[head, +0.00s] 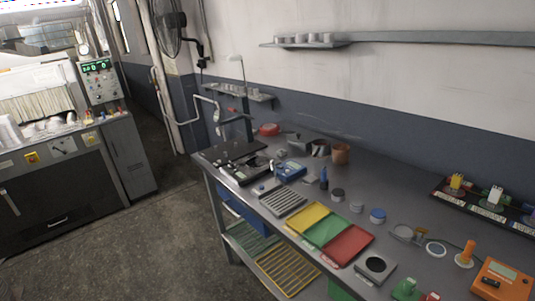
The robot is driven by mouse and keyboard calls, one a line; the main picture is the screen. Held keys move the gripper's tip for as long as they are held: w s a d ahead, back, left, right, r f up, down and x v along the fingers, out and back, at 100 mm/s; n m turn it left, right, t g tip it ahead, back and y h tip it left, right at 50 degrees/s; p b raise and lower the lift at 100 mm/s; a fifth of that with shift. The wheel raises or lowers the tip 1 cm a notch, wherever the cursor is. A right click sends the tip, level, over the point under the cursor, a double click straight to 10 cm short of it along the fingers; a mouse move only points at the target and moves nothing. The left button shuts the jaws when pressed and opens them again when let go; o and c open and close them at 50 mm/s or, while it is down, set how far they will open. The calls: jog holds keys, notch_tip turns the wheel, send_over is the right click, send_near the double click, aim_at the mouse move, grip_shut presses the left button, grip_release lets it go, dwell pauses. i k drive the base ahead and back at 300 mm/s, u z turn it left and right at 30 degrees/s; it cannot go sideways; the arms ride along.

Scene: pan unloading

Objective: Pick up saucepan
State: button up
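No thing in view can be told for certain as the saucepan; the items are small and far off. A grey metal pot-like item (299,144) stands near the back of the long metal workbench (385,182). A red rounded item (268,130) lies near the bench's far corner, and could also be a pan. My gripper is not in view, so its opening and anything in it do not show.
The bench holds a black flat unit (232,152), yellow, green and red trays (347,244), a brown pot (341,153) and an orange device (503,281). A machine (60,185) stands left. Bare floor (150,250) lies between them. Wall shelves (400,38) hang above.

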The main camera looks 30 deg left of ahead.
aim_at(320, 147)
jog(key=u, duration=0.9)
jog(key=i, duration=2.9)
jog(key=z, duration=0.7)
